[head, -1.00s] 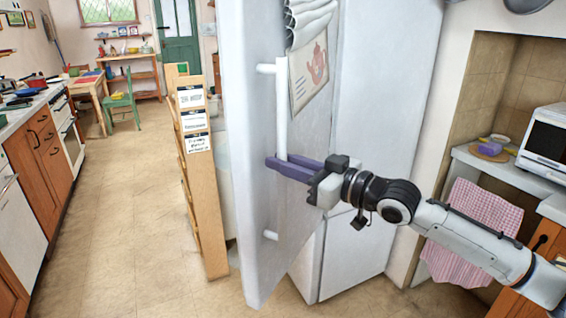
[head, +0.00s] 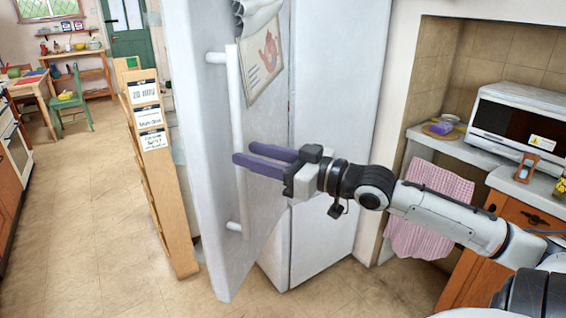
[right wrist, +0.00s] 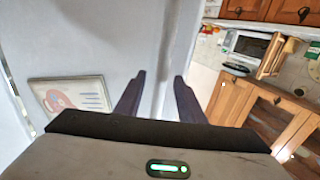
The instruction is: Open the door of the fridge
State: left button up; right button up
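The white fridge door (head: 202,190) stands partly open in the head view, swung out from the white fridge body (head: 330,170). It carries a long upright white bar handle (head: 236,100). My right gripper (head: 245,156) has its purple fingers at the handle, one passing in front of the bar and the other seeming to be behind it. In the right wrist view the fingers (right wrist: 158,95) are clearly apart, with a pale strip between them. Whether either finger touches the bar cannot be told. My left gripper is not in view.
A narrow wooden rack (head: 155,170) with labels stands close to the door's left. A counter with a microwave (head: 515,125) and a pink checked cloth (head: 428,205) are at the right. Tiled floor (head: 85,200) is clear at the left.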

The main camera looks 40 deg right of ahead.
jog(key=p+v, duration=0.1)
jog(key=v, duration=0.6)
dwell(0.3)
jog(key=shift+r, duration=0.15)
dwell(0.4)
